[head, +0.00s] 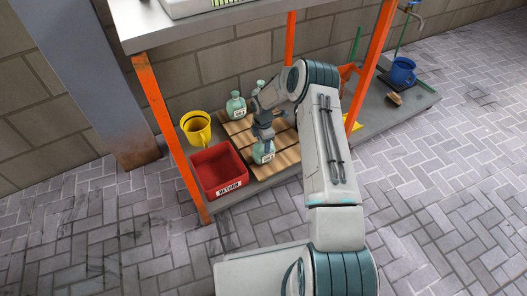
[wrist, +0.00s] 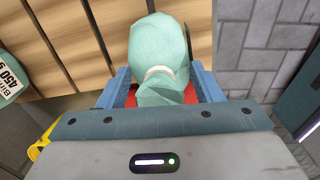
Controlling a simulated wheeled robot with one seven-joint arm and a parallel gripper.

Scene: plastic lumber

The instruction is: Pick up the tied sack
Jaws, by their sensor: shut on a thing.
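The tied sack (head: 263,155) is pale green with a white label and stands near the front edge of the slatted wooden board in the head view. In the wrist view the sack (wrist: 158,55) shows from above, with a white tie (wrist: 160,72) around its neck. My gripper (head: 263,135) is over the top of this sack. In the wrist view its blue fingers (wrist: 160,88) are shut on the sack's gathered neck, one on each side. I cannot tell whether the sack's base touches the board.
Another green sack (head: 236,104) stands at the board's back left, and one (head: 260,86) is partly behind my arm. A red bin (head: 218,170) marked RETURN and a yellow bucket (head: 196,127) are on the left. Orange posts (head: 168,130) and an upper shelf (head: 215,20) frame the space.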

